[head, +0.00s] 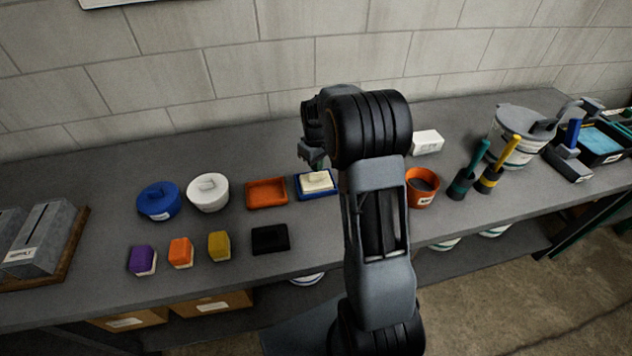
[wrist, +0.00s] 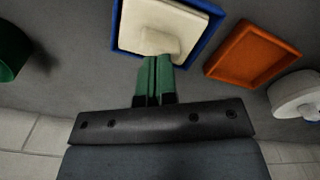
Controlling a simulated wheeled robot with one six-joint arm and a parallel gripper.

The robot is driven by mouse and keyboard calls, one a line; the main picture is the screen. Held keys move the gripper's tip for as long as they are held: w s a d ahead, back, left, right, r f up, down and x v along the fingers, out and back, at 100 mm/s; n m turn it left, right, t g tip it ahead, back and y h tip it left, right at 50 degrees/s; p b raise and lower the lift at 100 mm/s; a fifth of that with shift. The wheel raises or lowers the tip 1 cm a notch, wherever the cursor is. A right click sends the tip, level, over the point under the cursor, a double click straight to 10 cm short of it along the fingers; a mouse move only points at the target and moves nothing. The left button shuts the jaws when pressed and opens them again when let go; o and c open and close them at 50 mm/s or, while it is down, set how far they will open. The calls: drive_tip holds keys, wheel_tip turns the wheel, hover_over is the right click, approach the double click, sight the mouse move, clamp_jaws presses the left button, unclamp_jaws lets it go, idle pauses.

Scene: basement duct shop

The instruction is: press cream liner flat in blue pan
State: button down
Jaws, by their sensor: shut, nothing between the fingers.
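The cream liner (head: 319,181) sits inside the rim of the blue pan (head: 314,196) at the middle of the bench. In the wrist view the liner (wrist: 165,18) fills most of the pan (wrist: 208,33), with a raised cream nub near one edge. My gripper (wrist: 155,62) is shut and empty, its green fingertips at the near edge of the pan beside the nub. I cannot tell whether they touch it. In the head view my arm hides most of the gripper. Whether the liner lies fully flat is unclear.
An orange tray (head: 267,193) stands left of the blue pan, and a black tray (head: 270,238) lies in front. An orange pot (head: 421,188) and a white block (head: 427,142) are to the right.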

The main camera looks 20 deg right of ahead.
drive_tip(key=shift+f+b, duration=0.45)
drive_tip(key=shift+f, duration=0.35)
drive_tip(key=shift+s+f, duration=0.1)
drive_tip(key=shift+f, duration=0.1)
idle(1.4)
wheel_tip(320, 180, up, 8)
drive_tip(key=p, duration=0.5)
drive_tip(key=shift+r, duration=0.15)
idle(0.3)
idle(0.4)
